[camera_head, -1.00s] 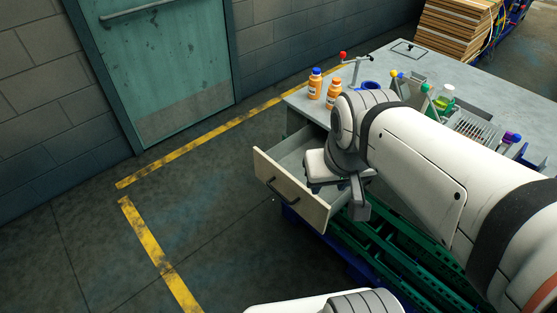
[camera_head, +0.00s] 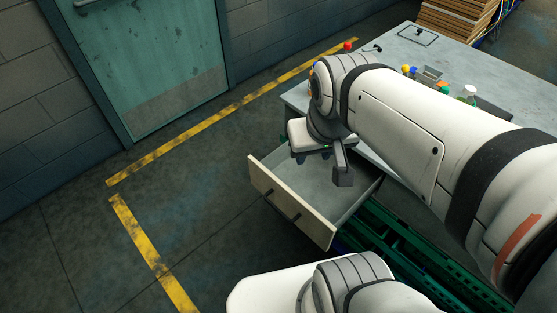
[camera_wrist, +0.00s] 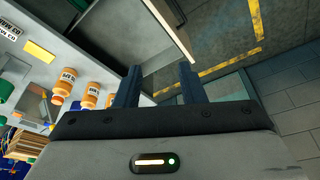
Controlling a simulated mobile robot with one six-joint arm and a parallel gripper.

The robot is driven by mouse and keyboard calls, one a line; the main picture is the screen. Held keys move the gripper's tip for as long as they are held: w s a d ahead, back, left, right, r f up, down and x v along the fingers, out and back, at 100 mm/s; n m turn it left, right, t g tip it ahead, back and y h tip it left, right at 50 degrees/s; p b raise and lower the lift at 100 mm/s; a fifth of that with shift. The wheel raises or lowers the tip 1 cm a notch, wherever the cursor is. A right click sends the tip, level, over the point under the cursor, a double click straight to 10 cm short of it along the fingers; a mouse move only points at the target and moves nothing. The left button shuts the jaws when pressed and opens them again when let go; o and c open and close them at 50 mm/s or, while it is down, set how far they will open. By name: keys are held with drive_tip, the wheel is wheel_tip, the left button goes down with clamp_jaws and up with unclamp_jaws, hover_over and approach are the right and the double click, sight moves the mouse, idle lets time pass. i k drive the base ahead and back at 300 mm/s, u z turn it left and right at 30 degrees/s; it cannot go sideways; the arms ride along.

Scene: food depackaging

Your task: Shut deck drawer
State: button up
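The deck drawer stands open from the grey workbench (camera_head: 405,68). Its pale front panel (camera_head: 278,190) carries a dark handle (camera_head: 282,206), and its grey inside looks empty where visible. In the head view my gripper (camera_head: 312,157) is over the far end of the drawer, behind the front panel; whether it touches is unclear. In the wrist view my gripper's two dark fingers (camera_wrist: 160,70) are apart with nothing between them. The drawer's front panel (camera_wrist: 168,25) shows beyond the fingertips there.
Orange bottles (camera_wrist: 88,101) stand on the bench near its edge. Green rails (camera_head: 390,240) lie below the drawer. Floor with yellow stripes (camera_head: 150,250) is clear in front of the drawer. My arm hides part of the bench.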

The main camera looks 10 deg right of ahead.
sight(305, 195)
drive_tip(key=z, duration=1.05)
drive_tip(key=k, duration=1.45)
drive_tip(key=u, duration=0.75)
drive_tip(key=i, duration=1)
drive_tip(key=u, duration=0.05)
